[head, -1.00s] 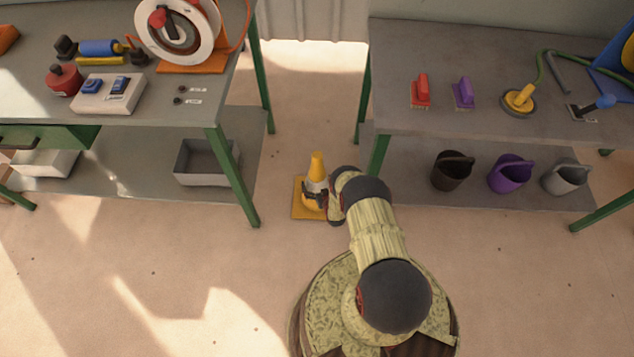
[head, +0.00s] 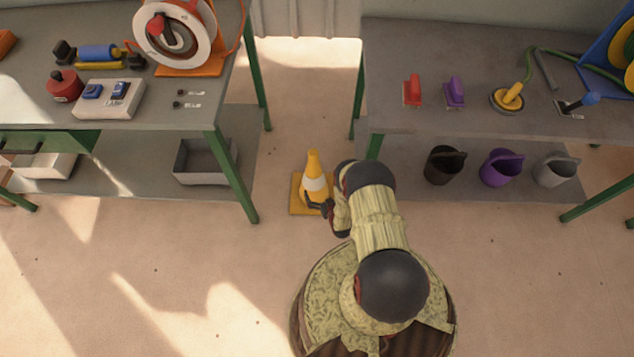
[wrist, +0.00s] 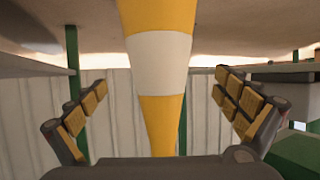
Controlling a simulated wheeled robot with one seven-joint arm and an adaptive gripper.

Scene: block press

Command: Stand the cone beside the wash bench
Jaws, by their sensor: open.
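The yellow cone (head: 314,164) with a white band and square yellow base stands upright on the floor, in the gap between the two benches. The wash bench (head: 480,128), with brushes on top and buckets below, is on the right; the cone is to the left of its front left leg. My gripper (head: 319,205) is low at the near side of the cone. In the wrist view the cone (wrist: 160,62) appears upside down between the open fingers (wrist: 162,95), with a clear gap on each side. The cone's base is out of that view.
The left bench (head: 50,100) carries a cable reel (head: 178,32) and a grey switch box (head: 108,98); its front right leg (head: 235,180) is close to the cone's left. Black, purple and grey buckets (head: 500,168) sit on the wash bench's lower shelf. The near floor is clear.

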